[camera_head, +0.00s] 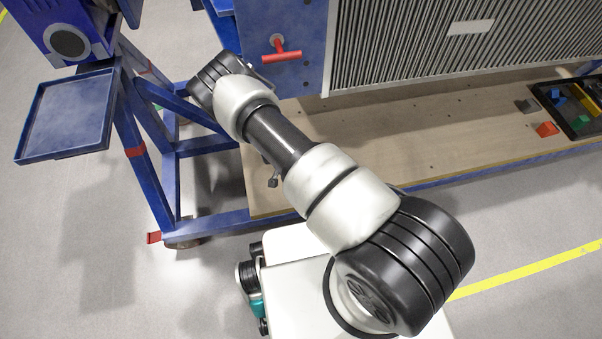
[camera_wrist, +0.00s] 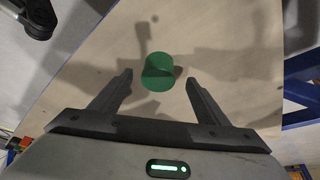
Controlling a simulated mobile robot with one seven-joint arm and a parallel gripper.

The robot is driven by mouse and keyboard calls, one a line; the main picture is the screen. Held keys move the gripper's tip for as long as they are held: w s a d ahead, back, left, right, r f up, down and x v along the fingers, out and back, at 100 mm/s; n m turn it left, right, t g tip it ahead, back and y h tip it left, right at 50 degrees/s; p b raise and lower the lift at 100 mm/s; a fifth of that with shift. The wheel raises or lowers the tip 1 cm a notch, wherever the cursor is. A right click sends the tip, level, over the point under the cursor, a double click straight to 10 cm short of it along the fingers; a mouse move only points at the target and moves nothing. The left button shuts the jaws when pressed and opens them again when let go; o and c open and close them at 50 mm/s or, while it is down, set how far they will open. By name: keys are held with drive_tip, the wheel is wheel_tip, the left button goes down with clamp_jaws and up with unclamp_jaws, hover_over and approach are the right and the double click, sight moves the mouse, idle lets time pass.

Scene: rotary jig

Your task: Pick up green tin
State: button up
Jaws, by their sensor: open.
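The green tin (camera_wrist: 158,72) stands on the wooden shelf board (camera_wrist: 215,40) in the wrist view. It is a short green cylinder, with a darker shaded patch on its lower part. My gripper (camera_wrist: 160,82) is open, with one finger on each side and the tin in line with the gap between the fingertips. The fingers do not appear to touch the tin. I cannot tell how far above the board the fingertips are. In the head view my arm hides the gripper, and the tin is not seen there.
In the head view the wooden board (camera_head: 370,150) lies on a blue frame (camera_head: 215,222). A red T-handle (camera_head: 281,50) sticks out above it. A black tray (camera_head: 575,105) with coloured blocks lies at the right, with a red block (camera_head: 547,129) beside it. A blue tray (camera_head: 65,117) stands left.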

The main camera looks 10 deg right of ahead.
drive_tip(key=x, duration=0.2)
drive_tip(key=b+x, duration=0.1)
drive_tip(key=x, duration=0.1)
drive_tip(key=b+x, duration=0.1)
drive_tip(key=x, duration=0.1)
drive_tip(key=shift+w+d+r, duration=0.1)
drive_tip(key=shift+w+d, duration=0.05)
drive_tip(key=shift+d, duration=0.15)
drive_tip(key=c, duration=1.2)
